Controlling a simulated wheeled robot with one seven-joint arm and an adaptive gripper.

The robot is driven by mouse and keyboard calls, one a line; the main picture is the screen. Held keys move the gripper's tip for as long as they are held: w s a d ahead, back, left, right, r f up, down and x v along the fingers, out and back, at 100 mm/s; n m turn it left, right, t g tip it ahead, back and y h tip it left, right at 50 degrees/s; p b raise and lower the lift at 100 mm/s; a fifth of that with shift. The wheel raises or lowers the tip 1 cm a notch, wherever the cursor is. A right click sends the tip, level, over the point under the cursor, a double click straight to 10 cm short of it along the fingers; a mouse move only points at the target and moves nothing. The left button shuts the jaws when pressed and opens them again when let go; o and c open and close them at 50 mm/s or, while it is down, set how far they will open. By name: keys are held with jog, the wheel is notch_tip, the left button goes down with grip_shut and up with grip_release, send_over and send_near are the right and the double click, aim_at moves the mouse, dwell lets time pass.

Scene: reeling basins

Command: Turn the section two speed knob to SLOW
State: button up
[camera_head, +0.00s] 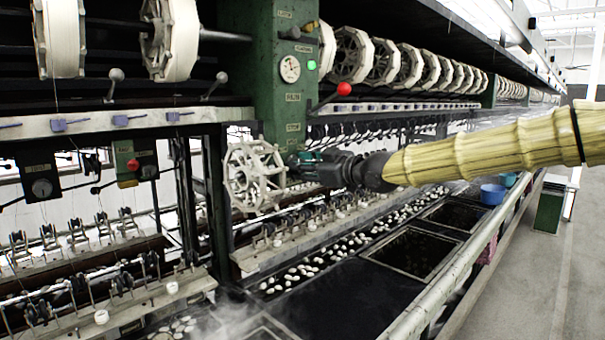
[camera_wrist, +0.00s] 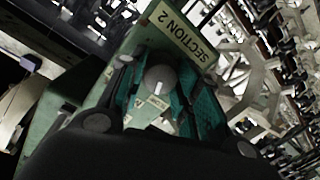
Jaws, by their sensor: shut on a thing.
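The section two speed knob (camera_wrist: 160,78) is a grey round knob with a white pointer mark, on a green panel (camera_wrist: 62,95) in the wrist view. A pale "SECTION 2" plate (camera_wrist: 180,32) sits above it, tilted in the picture. My gripper (camera_wrist: 160,92) has its teal-padded fingers on both sides of the knob, shut on it. Small label plates below the knob are partly covered and too blurred to read. In the head view my gripper (camera_head: 303,164) reaches the green column (camera_head: 272,85) from the right, and the knob is hidden there.
A pale spoked reel (camera_head: 254,176) stands just left of my gripper. A red-ball lever (camera_head: 343,89) and a green lamp (camera_head: 311,65) are above it. Basins with white cocoons (camera_head: 325,252) lie below.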

jog(key=shift+f+n+h+b, duration=0.1)
jog(key=shift+n+h+b, duration=0.2)
jog(key=shift+n+b, duration=1.25)
jog(key=shift+n+p, duration=0.3)
jog(key=shift+n, duration=0.15)
jog(key=o, duration=1)
jog(key=shift+o, duration=0.2)
jog(key=v, duration=1.2)
jog(key=shift+f, duration=0.1)
